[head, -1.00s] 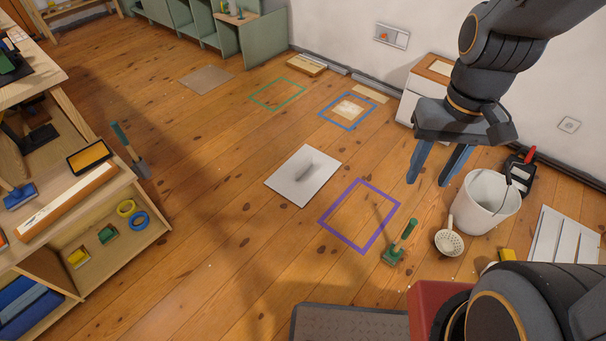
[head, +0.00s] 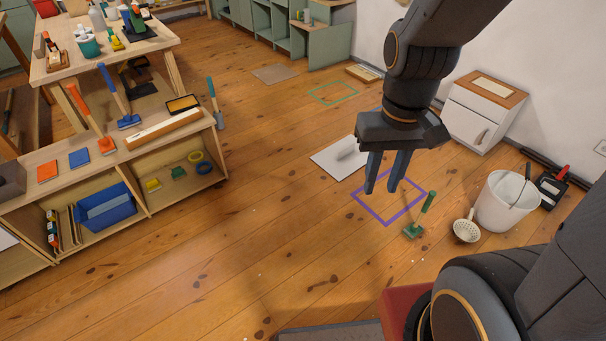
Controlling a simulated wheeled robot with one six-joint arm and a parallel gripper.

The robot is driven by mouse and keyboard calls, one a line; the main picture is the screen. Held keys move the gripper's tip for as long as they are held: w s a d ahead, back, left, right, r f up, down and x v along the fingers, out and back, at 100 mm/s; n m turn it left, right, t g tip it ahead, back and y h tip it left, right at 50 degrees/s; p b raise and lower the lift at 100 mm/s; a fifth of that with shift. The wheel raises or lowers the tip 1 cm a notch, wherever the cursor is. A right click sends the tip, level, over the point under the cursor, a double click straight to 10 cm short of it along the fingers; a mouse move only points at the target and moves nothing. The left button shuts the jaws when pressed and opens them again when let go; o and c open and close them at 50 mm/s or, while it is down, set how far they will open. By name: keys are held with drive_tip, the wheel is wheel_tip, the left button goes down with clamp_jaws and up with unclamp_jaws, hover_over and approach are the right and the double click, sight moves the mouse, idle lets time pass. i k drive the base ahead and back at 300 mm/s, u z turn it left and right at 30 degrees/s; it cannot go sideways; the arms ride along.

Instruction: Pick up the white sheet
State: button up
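The white sheet (head: 332,158) lies flat on the wooden floor near the middle of the head view. A grey mark or small object shows near its centre; I cannot tell which. My gripper (head: 384,188) points down with its two blue-grey fingers a small gap apart and nothing between them. In the picture it covers the sheet's right part and is right of its centre. It appears to hang above the floor, apart from the sheet.
A purple outline (head: 388,222) is on the floor below my gripper. A wooden shelf unit (head: 150,150) is left. The floor between is clear.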

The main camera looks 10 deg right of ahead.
sight(340, 160)
drive_tip(key=u, duration=1.05)
drive_tip(key=i, duration=1.7)
drive_tip(key=z, duration=0.65)
drive_tip(key=i, duration=0.85)
drive_tip(key=z, duration=1.35)
drive_tip(key=i, duration=0.5)
drive_tip(key=z, duration=0.4)
